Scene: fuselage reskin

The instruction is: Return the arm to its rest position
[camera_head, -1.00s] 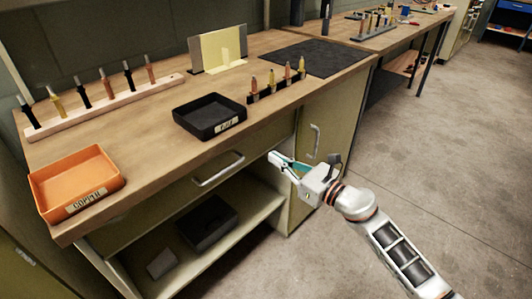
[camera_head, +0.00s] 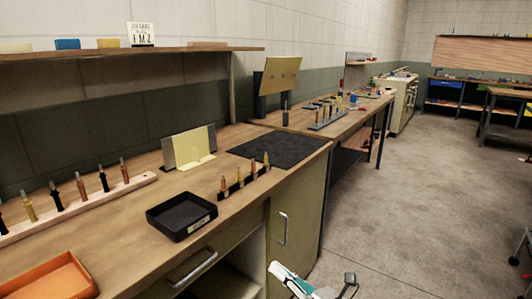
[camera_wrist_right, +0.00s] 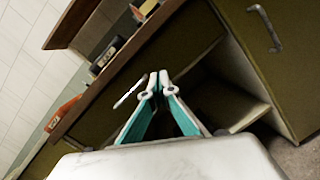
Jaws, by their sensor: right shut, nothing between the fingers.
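My right gripper (camera_head: 290,281) shows at the bottom edge of the head view, in front of the bench's cabinet door and clear of the bench. In the right wrist view its two fingers (camera_wrist_right: 158,84) meet at the tips with nothing between them, so it is shut and empty. Most of the right arm is below the head view. My left gripper is in neither view.
The wooden bench (camera_head: 140,235) carries a black tray (camera_head: 181,216), an orange tray (camera_head: 45,278), a long peg rack (camera_head: 90,205), a short peg rack (camera_head: 245,180) and a dark mat (camera_head: 278,149). The floor (camera_head: 410,220) to the right is open.

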